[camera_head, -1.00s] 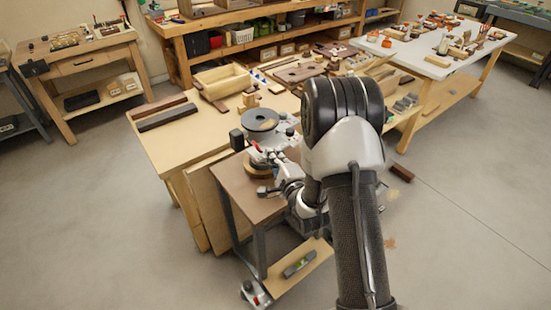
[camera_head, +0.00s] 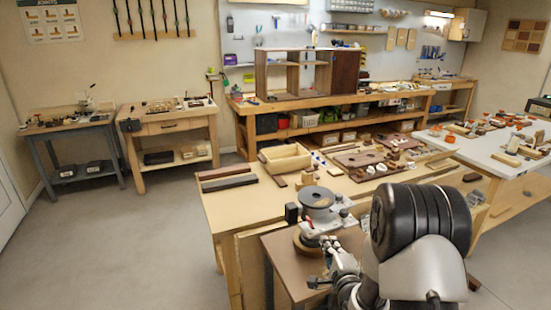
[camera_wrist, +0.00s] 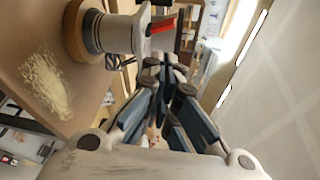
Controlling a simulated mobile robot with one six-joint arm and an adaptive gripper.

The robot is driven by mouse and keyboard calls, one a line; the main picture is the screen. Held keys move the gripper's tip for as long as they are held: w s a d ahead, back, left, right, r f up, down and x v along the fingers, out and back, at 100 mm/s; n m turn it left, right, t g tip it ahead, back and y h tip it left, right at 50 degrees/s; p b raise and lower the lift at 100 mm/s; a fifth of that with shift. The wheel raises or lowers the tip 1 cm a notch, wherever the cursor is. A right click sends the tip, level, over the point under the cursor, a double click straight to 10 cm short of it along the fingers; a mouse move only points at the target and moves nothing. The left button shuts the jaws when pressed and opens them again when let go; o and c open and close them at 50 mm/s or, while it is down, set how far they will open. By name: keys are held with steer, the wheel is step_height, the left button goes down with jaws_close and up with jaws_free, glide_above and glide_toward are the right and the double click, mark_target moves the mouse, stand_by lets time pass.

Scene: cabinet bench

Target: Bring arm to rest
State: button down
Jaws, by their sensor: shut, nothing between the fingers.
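My arm rises at the bottom right of the head view. My gripper shows in the wrist view (camera_wrist: 165,85), its blue-grey fingers together with nothing between them. In the head view it is small and partly hidden by my arm, beside a small machine with a round grey disc (camera_head: 315,197). The wrist view shows a grey and white machine part with a red lever (camera_wrist: 162,27) above the fingers, apart from them. It stands on a round wooden base (camera_wrist: 76,30).
A brown-topped stand (camera_head: 285,262) is close to my arm, with a pale dust patch (camera_wrist: 46,82) on a brown top in the wrist view. The long bench (camera_head: 225,205) holds a wooden box (camera_head: 285,160). An open cabinet (camera_head: 308,72) stands behind. Floor at left is clear.

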steer(key=s+a+r+n+g+h, duration=0.1)
steer(key=s+r+n+g, duration=0.2)
steer(key=s+r+n, duration=0.25)
steer(key=s+a+r+n+g, duration=0.2)
steer(key=s+r+n, duration=0.2)
steer(key=r, duration=0.3)
steer(key=s+a+r+n+g, duration=0.1)
steer(key=s+n, duration=0.4)
steer(key=s, duration=0.9)
steer(key=s+a+r+n+g, duration=0.1)
steer(key=s+a+n+g, duration=0.2)
steer(key=s, duration=1.1)
steer(key=n+g, duration=0.2)
steer(key=shift+s+g+y, duration=0.35)
steer(key=shift+g+y, duration=0.05)
steer(key=shift+r, duration=0.1)
